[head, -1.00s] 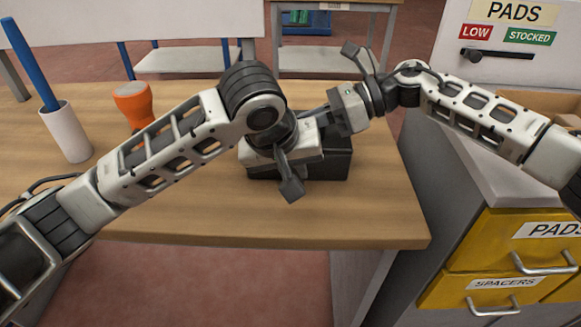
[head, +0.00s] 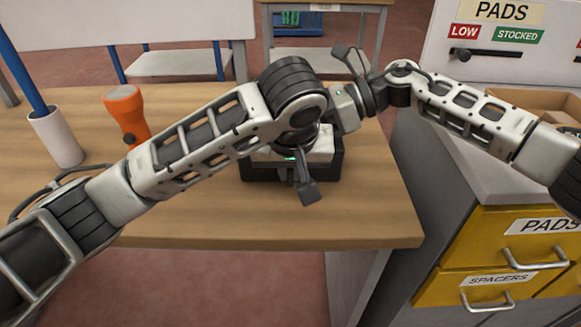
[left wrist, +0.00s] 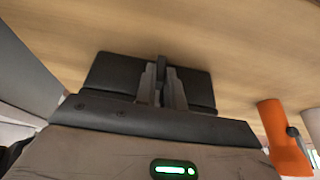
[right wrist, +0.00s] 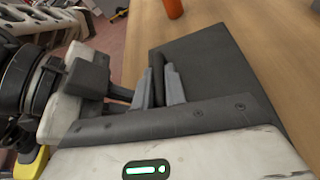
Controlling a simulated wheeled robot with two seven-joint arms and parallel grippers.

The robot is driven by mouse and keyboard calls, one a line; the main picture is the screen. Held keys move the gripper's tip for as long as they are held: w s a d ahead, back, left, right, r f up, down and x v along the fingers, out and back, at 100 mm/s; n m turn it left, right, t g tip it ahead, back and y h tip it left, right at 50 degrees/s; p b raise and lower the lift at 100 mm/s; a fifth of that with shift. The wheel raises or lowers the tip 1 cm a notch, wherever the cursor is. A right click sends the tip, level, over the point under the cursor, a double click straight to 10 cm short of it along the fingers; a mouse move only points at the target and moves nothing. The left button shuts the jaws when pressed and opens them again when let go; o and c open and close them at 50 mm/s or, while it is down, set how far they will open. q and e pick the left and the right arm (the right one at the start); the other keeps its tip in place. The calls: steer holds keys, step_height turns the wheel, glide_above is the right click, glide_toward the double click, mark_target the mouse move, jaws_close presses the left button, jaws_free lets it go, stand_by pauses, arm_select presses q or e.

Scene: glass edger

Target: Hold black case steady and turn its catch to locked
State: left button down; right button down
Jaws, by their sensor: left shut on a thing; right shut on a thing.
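The black case (head: 337,168) lies on the wooden bench, largely hidden in the head view beneath my left gripper. It also shows in the left wrist view (left wrist: 105,72) and right wrist view (right wrist: 215,62). My left gripper (left wrist: 161,88) points down at the case, its fingers shut on a narrow dark upright piece that looks like the catch (left wrist: 161,64). My right gripper (right wrist: 165,90) reaches in from the right, shut on a dark upright part at the case's edge. Its fingertips are hidden in the head view. The catch's exact angle cannot be read.
An orange torch (head: 124,108) and a white cup (head: 57,138) with a blue stick stand left on the bench. At right are a grey cabinet with yellow drawers (head: 500,240) and a PADS panel (head: 480,30). The bench front is clear.

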arm_select(q)
steer(key=c, duration=1.5)
jaws_free()
steer(key=shift+s+f, duration=0.1)
steer(key=v, duration=1.2)
arm_select(e)
steer(key=c, duration=1.4)
jaws_free()
steer(key=shift+o, duration=0.2)
